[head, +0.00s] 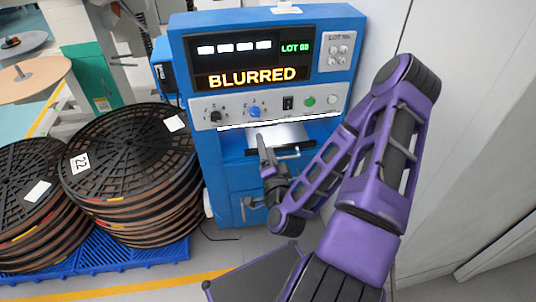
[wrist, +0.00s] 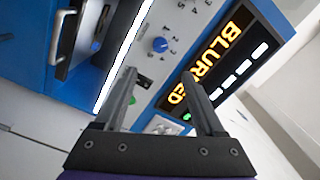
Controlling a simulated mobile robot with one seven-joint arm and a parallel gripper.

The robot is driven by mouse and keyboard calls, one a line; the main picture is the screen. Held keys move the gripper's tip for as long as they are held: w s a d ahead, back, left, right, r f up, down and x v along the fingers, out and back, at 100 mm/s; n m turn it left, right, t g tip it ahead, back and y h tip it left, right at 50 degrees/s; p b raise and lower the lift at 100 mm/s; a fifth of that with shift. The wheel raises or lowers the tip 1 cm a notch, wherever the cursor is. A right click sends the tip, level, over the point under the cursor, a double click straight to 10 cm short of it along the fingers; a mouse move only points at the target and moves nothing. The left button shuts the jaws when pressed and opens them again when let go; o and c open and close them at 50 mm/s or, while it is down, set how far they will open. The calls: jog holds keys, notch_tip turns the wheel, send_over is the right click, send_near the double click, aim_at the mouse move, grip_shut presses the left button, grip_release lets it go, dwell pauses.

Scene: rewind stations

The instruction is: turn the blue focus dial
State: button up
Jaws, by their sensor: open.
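The blue focus dial (head: 254,112) is a small round knob on the light panel of the blue machine, below the lit word BLURRED. It also shows in the wrist view (wrist: 160,44), with marks around it, beyond the fingertips. My gripper (wrist: 159,75) is open and empty, its two dark fingers apart and pointing towards the panel. The dial appears between and past the fingertips, not touched. In the head view my gripper (head: 266,156) is in front of the machine, below the dial.
A black dial (head: 216,115) sits left of the blue one; a black switch (head: 288,103) and a green button (head: 310,101) sit right. A metal tray (head: 280,136) juts out below the panel. Reel stacks (head: 130,160) stand at left on a blue pallet. A pale wall (head: 470,110) is at right.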

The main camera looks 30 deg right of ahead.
jog(key=shift+p+v, duration=1.1)
jog(key=shift+v, duration=0.15)
